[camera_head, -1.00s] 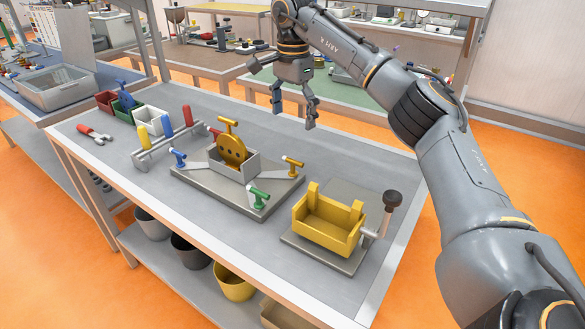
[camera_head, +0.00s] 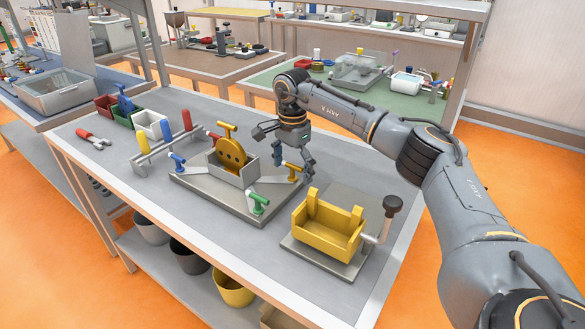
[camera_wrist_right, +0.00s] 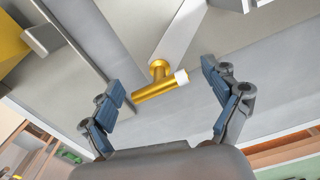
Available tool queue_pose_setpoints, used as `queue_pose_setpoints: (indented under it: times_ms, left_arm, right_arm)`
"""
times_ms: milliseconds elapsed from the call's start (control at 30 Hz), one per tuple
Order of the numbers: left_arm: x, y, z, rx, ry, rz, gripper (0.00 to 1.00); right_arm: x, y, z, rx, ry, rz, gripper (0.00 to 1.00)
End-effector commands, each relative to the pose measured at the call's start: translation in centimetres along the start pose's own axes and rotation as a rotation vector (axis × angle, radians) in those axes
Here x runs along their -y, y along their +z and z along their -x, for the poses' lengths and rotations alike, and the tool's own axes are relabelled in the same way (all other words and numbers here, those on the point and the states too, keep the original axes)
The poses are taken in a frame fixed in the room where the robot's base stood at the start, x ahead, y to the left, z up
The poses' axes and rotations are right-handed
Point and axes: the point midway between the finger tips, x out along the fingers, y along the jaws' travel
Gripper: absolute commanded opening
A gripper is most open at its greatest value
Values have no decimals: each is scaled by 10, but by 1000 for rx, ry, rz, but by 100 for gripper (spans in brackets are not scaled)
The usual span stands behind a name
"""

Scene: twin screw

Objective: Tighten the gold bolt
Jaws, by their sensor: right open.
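The gold bolt (camera_head: 293,172) is a T-shaped piece standing at the right rear of the grey fixture plate (camera_head: 232,205). In the right wrist view the gold bolt (camera_wrist_right: 160,84) has a crossbar with a white tip and lies between the fingers, apart from both. My right gripper (camera_head: 293,168) is open just above and around the bolt in the head view; its blue fingertip pads (camera_wrist_right: 168,100) show on either side in the wrist view. A gold disc (camera_head: 231,153) sits in a grey holder (camera_head: 230,172) on the plate. My left gripper is not in view.
A green T-bolt (camera_head: 258,202) and blue T-bolt (camera_head: 177,162) stand on the same plate. A yellow box (camera_head: 328,232) with a black-knobbed lever (camera_head: 391,207) stands at the right front. A screwdriver rack (camera_head: 165,150) stands left.

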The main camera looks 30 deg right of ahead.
Motion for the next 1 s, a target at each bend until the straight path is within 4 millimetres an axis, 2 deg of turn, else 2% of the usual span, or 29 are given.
queue_pose_setpoints:
  times_ms: [267, 500, 533, 800, 1000]
  left_arm:
    - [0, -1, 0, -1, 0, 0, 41]
    - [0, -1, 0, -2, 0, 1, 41]
    - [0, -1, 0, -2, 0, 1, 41]
    - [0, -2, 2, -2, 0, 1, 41]
    - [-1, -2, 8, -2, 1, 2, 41]
  right_arm:
    - [0, 0, -2, 0, 1, 0, 88]
    - [0, 0, -2, 0, 0, 0, 39]
    - [0, 0, -2, 0, 0, 0, 34]
    - [0, 0, -1, 0, 2, -18, 34]
    - [0, 0, 0, 0, 2, -100, 34]
